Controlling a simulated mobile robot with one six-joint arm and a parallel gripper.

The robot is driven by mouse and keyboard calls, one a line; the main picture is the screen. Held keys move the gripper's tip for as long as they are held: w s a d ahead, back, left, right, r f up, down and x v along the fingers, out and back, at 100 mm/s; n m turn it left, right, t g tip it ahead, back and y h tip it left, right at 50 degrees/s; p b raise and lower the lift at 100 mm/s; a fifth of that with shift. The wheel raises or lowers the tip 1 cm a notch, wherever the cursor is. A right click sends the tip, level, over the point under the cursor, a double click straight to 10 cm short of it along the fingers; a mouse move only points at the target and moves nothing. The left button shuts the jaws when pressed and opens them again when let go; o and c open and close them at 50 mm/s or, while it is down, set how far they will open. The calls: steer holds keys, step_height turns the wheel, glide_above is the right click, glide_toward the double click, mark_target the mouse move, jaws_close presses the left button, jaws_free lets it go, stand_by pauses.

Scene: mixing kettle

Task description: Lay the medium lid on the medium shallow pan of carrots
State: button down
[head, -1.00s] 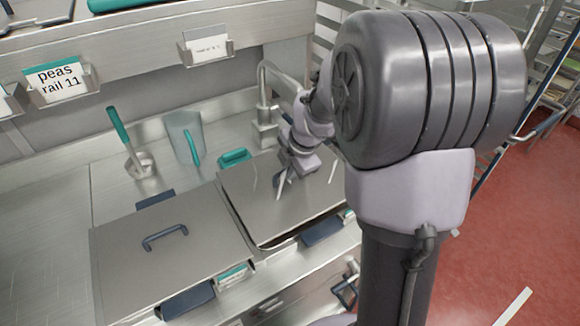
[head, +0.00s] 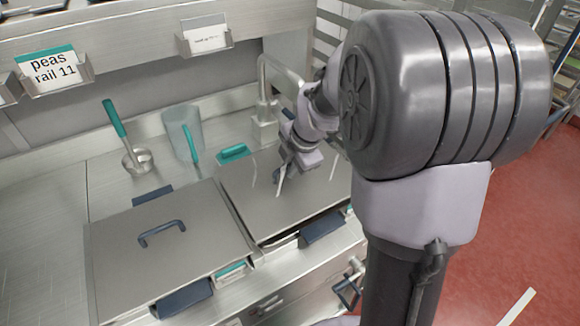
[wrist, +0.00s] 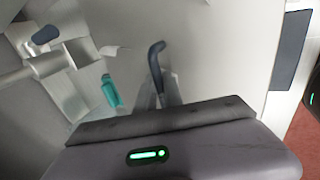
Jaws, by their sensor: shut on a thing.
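The medium lid (head: 262,205) is a flat grey metal sheet over the right-hand pan in the head view. It also fills much of the wrist view (wrist: 218,50). My gripper (head: 282,180) is at the lid's middle, shut on its dark blue handle, part of which shows in the wrist view (wrist: 156,62). A dark gap shows under the lid's front right edge; I cannot tell whether the lid rests fully on the pan. Of the pan, a blue front grip (head: 321,227) shows below that edge. The carrots are hidden.
A second lidded pan (head: 160,255) with a blue handle stands close on the left. Behind are a teal-handled ladle (head: 116,120), a clear jug (head: 183,130), a teal-handled tool (head: 233,153) and a tap (head: 265,105). The counter at far left is clear.

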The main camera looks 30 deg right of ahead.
steer(key=shift+f, duration=0.1)
steer(key=shift+f+b, duration=0.95)
steer(key=shift+b, duration=0.2)
steer(key=shift+f+b, duration=0.3)
steer(key=shift+b, duration=0.15)
steer(key=c, duration=1.4)
jaws_free()
steer(key=o, duration=0.4)
steer(key=shift+o, duration=0.2)
steer(key=shift+s+f, duration=0.1)
